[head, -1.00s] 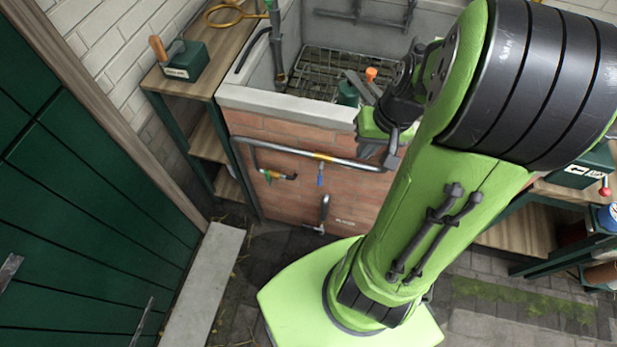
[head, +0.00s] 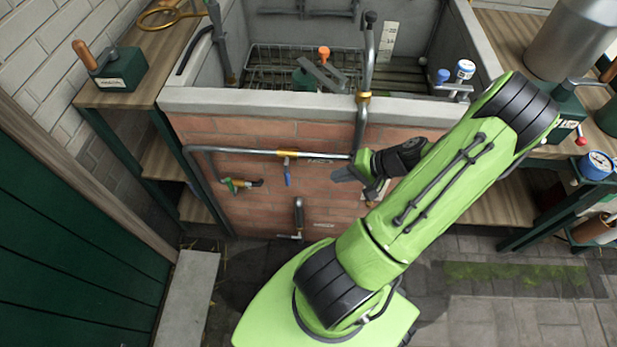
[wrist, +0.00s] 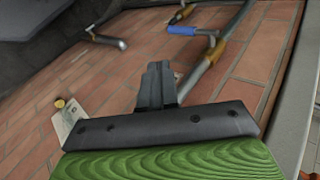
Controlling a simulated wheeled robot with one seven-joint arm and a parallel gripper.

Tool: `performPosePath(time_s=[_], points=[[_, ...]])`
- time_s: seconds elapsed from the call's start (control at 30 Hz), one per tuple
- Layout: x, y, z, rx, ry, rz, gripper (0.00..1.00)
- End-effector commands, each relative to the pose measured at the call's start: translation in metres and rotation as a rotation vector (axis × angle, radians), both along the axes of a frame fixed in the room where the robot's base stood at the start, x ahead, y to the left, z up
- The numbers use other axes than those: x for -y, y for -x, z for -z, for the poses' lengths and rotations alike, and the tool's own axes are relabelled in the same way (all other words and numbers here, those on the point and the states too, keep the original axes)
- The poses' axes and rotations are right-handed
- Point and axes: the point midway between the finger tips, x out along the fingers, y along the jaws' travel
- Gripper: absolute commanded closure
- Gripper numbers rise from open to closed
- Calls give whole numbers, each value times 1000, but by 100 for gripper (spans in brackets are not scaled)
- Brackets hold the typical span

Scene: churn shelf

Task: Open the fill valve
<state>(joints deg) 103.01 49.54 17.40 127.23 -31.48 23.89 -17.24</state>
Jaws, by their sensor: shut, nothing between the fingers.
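A pipe (head: 240,151) runs along the front of the brick trough. A valve with a blue lever (head: 287,175) hangs under its brass fitting, the lever pointing down. The blue lever also shows near the top of the wrist view (wrist: 182,30). I cannot read a label that names the fill valve. My gripper (head: 340,175) is shut and empty in front of the bricks, just below the pipe and to the right of the blue lever, apart from it. In the wrist view its shut fingers (wrist: 157,85) stand beside the pipe.
A grey lever fitting (head: 298,215) sits low on the wall. An upright pipe (head: 368,60) rises at the trough's rim (head: 270,105). A side shelf (head: 130,85) stands left.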

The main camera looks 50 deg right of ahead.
Motion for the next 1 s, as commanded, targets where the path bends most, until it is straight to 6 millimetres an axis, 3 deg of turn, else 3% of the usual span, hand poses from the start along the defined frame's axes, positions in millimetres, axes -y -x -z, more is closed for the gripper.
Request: performPosePath(time_s=[0.47,0.7,1.0], points=[[-34,-65,71,1,-4,-5,100],[-48,-95,67,-1,0,-4,100],[-50,-99,65,-2,-1,-1,100]])
